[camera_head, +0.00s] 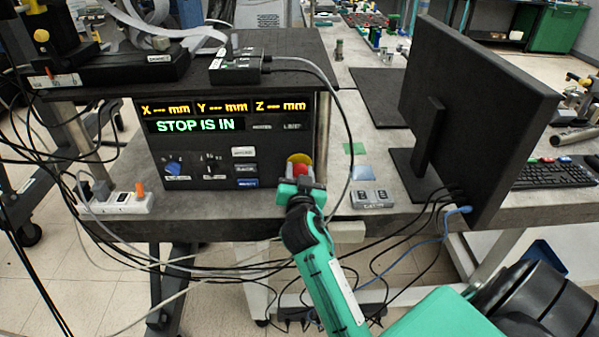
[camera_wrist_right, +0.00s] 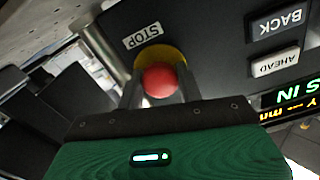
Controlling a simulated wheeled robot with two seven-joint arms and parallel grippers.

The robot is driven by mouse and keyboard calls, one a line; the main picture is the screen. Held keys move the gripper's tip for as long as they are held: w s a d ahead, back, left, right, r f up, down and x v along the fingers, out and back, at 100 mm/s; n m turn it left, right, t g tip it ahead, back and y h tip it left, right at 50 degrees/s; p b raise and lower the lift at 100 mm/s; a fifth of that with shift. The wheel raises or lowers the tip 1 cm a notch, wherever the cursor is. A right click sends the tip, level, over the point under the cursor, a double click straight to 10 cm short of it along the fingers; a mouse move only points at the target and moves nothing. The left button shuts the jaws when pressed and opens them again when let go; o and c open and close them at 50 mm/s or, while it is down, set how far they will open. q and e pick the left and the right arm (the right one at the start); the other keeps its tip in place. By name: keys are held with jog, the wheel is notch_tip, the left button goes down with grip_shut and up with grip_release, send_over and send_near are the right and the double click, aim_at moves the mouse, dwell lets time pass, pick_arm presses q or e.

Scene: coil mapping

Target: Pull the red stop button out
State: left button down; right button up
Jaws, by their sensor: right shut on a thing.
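The red stop button (camera_head: 300,169) sits on a yellow ring (camera_head: 299,158) at the lower right of the black control panel (camera_head: 222,182). It also shows in the right wrist view (camera_wrist_right: 160,80), below an upside-down STOP label (camera_wrist_right: 142,36). My right gripper (camera_head: 300,179) is at the panel front, and its two dark fingers (camera_wrist_right: 161,90) stand on either side of the red button, shut on it. The panel display (camera_head: 196,125) reads "STOP IS IN". My left gripper is not in view.
A black monitor (camera_head: 470,110) stands to the right of the panel, with a keyboard (camera_head: 553,173) behind it. A small grey two-button box (camera_head: 372,198) lies on the table right of my gripper. A power strip (camera_head: 118,203) is at the left. Cables hang below the table edge.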

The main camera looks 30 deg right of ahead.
grip_shut()
jog(key=shift+s+a+f, duration=0.1)
jog(key=shift+s+a, duration=0.1)
jog(key=shift+s, duration=0.1)
jog(key=shift+s+a, duration=0.15)
jog(key=shift+s, duration=0.2)
jog(key=o, duration=0.8)
grip_release()
jog(key=shift+a, duration=0.1)
jog(key=shift+o, duration=1)
jog(key=shift+s, duration=0.15)
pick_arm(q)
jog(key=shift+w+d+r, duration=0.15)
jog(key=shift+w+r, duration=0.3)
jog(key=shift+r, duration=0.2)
